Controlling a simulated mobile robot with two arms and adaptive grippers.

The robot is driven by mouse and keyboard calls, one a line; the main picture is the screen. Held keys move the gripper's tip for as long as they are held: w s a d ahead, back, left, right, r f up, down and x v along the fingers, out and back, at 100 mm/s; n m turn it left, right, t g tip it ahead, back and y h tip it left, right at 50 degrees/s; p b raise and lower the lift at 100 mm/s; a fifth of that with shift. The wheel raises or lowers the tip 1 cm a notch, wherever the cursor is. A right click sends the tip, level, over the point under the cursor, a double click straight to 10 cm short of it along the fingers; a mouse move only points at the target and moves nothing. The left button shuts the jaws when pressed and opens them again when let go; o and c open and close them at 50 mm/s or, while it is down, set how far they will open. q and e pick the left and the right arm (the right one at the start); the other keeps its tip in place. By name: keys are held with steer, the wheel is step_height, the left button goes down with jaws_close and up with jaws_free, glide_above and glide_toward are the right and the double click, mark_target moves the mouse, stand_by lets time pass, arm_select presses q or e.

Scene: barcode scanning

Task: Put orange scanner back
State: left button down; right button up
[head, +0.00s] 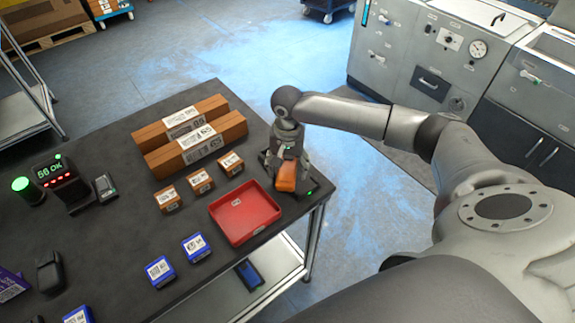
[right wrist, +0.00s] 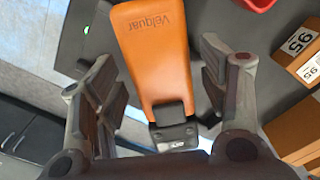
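The orange scanner (head: 287,177) is at the right corner of the dark table, on or just above a black base (head: 308,191) with a small green light. My right gripper (head: 289,160) points down over it. In the right wrist view the orange scanner (right wrist: 154,55), marked "Velquar", lies between the two fingers of my right gripper (right wrist: 162,88). The fingers are apart, with gaps visible on both sides of the scanner. The contact between scanner and base is partly hidden by the gripper. My left gripper is not in view.
A red tray (head: 247,226) is left of the scanner. Small orange boxes (head: 200,180), long cardboard boxes (head: 196,148) and blue boxes (head: 196,247) stand further left. A display reading "56 OK" (head: 52,172) is at the far left. The table's right edge is close to the scanner.

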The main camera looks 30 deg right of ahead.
mark_target(288, 168)
steer(key=shift+r, duration=0.25)
step_height(288, 168, up, 13)
steer(key=b, duration=0.2)
steer(key=shift+f+b, duration=0.15)
steer(key=shift+b, duration=0.25)
steer(key=shift+f, duration=0.1)
